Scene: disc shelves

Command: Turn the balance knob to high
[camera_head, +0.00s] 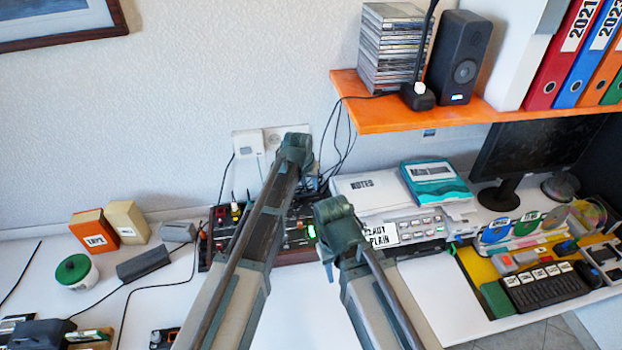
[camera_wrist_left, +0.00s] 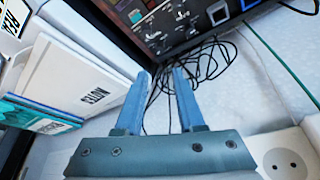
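The balance knob cannot be told apart. A dark control panel (camera_head: 297,236) with a reddish edge and several small controls stands on the desk, partly hidden behind my left arm in the head view. In the left wrist view the panel (camera_wrist_left: 150,18) shows at the top, upside down, with small knobs and labels too small to read. My left gripper (camera_head: 297,150) is raised near the wall, above the back of the panel. In the left wrist view its two fingers (camera_wrist_left: 162,88) are apart with nothing between them. My right gripper (camera_head: 335,212) is in front of the panel's right end; its fingers are not clear.
Black cables (camera_wrist_left: 205,62) lie behind the panel. A white NOTES box (camera_head: 365,187) and a teal box (camera_head: 434,182) are to the right. An orange shelf (camera_head: 440,118) juts out above them. A wall socket (camera_head: 272,140) is close to my left gripper.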

